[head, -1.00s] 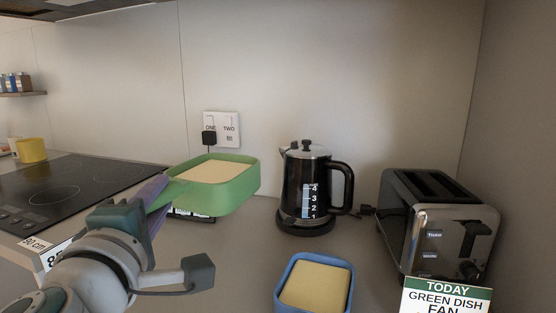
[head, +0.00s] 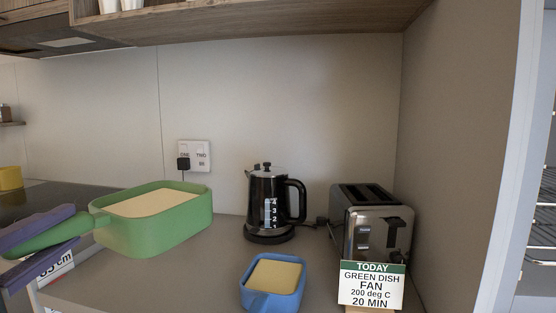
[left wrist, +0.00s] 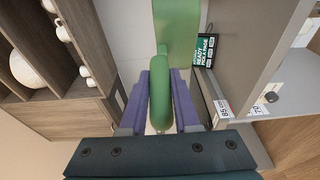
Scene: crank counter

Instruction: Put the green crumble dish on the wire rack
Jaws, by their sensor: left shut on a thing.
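The green crumble dish (head: 160,228) is a deep green dish with a pale filling, at the left of the head view. My left gripper (head: 74,226) has purple fingers shut on its handle from both sides. The dish looks about level, and appears held above the counter. In the left wrist view the green handle (left wrist: 160,98) lies between the purple fingers, with part of the dish (left wrist: 177,30) beyond. Wire shelves, perhaps the wire rack (head: 546,187), show at the far right edge, cut off by the frame. My right gripper is not in view.
A blue dish (head: 258,299) with similar filling stands on the counter. Behind are a black kettle (head: 267,210) and a toaster (head: 365,225). A sign (head: 371,287) reads green dish, fan, 200 deg C, 20 min. A pale upright edge (head: 512,180) stands before the wire shelves.

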